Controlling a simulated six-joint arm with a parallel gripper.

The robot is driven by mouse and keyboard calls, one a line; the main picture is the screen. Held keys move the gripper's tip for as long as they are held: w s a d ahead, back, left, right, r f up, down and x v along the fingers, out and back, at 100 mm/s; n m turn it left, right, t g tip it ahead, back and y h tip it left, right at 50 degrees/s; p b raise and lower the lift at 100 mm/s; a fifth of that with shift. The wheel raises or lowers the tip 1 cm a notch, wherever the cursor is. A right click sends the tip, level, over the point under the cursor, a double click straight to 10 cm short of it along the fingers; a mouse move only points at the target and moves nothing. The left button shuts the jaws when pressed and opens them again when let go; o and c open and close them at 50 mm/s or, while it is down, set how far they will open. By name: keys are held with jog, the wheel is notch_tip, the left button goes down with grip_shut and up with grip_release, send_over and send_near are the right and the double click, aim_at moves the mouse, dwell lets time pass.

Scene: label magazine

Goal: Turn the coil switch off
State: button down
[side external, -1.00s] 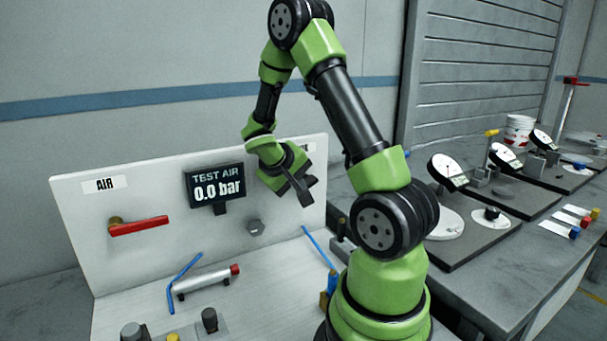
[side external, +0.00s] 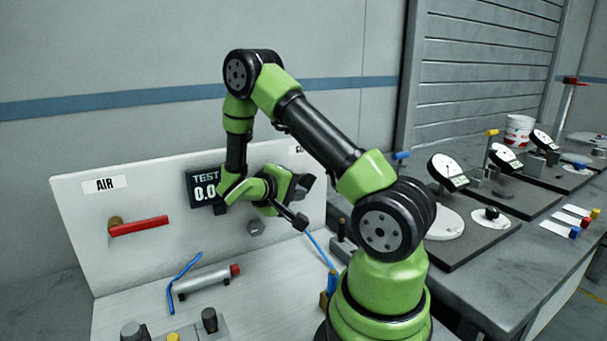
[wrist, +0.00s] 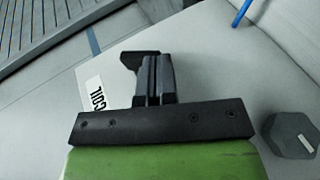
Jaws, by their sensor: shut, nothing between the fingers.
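The label reading COIL (wrist: 96,95) lies on the pale panel to the left of my fingers in the wrist view. My gripper (wrist: 158,68) is shut and empty, its fingers over the panel beside that label. A dark block-like shape shows at the fingertips; I cannot tell whether it is the coil switch or part of the fingers. In the side view my arm's end is in front of the right part of the panel and hides the area under the partly visible right label (side external: 297,149). The coil switch cannot be made out clearly, nor its position.
A grey hexagonal fitting (wrist: 290,133) is right of my gripper. The panel (side external: 75,235) also carries a red AIR lever (side external: 140,227) and a display (side external: 203,188), now partly covered by my arm. A cylinder (side external: 205,280) and blue tubes are below.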

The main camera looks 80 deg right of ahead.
jog(key=shift+f, duration=0.25)
jog(key=shift+s+d+f, duration=0.25)
jog(key=shift+f, duration=0.3)
dwell(0.4)
dwell(0.5)
jog(key=r+v, duration=0.1)
jog(key=v, duration=1)
jog(key=s+a+r+n+t+y, duration=0.1)
jog(key=s+a+r+t+y, duration=0.3)
jog(key=a, duration=0.5)
jog(key=s+a+r+n+t+y, duration=0.1)
jog(key=s+a+r+t+y, duration=0.3)
jog(key=a+r+t+y, duration=0.5)
jog(key=shift+s+a+r+n+y, duration=0.4)
jog(key=shift+a+r+y, duration=0.1)
jog(key=shift+y, duration=0.1)
